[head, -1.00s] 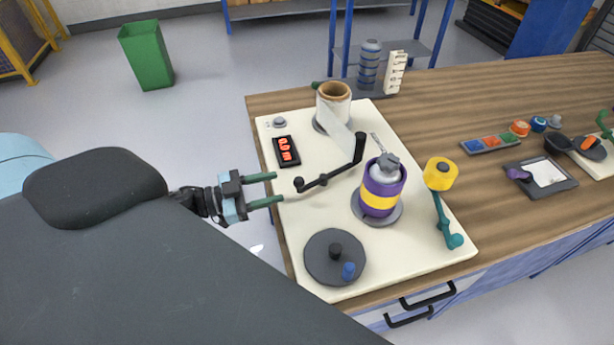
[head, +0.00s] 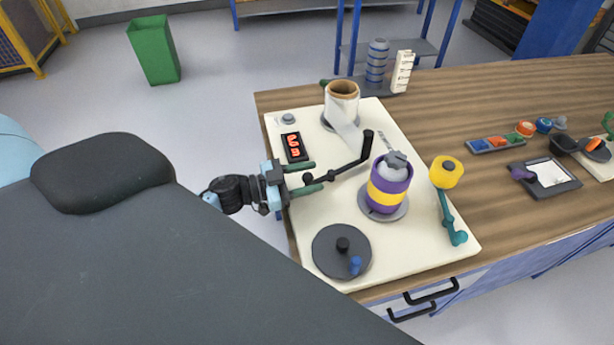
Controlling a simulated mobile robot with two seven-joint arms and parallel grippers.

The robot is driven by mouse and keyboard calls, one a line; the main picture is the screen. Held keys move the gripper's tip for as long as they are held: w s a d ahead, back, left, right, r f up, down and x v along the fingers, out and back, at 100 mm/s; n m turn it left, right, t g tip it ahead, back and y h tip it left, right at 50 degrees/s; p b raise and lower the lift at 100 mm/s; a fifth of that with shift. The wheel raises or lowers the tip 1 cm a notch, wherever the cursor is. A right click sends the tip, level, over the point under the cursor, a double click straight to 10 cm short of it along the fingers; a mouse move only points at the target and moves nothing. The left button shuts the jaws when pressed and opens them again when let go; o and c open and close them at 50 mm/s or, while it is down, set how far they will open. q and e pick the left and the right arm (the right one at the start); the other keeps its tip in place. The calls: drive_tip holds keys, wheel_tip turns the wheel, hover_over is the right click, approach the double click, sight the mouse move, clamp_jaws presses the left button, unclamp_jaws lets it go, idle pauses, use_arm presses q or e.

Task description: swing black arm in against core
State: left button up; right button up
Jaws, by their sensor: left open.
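The black arm (head: 340,170) runs from a round knob at its left end to an upright black post (head: 367,143) at its right end. The core (head: 389,186), purple with a yellow band and a grey top, stands on a grey disc just right of the post. A gap shows between post and core. My left gripper (head: 308,177) is open, its two green fingers on either side of the black arm's knobbed left end; whether they touch it I cannot tell. My right gripper is not in view.
On the cream board (head: 420,250) are a film roll (head: 342,92) at the back, a red-digit display (head: 294,147), a dark crank disc (head: 330,262) in front and a teal arm with yellow roller (head: 446,172) at right. Small trays lie further right on the wooden table (head: 480,100).

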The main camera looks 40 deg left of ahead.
use_arm(q)
clamp_jaws()
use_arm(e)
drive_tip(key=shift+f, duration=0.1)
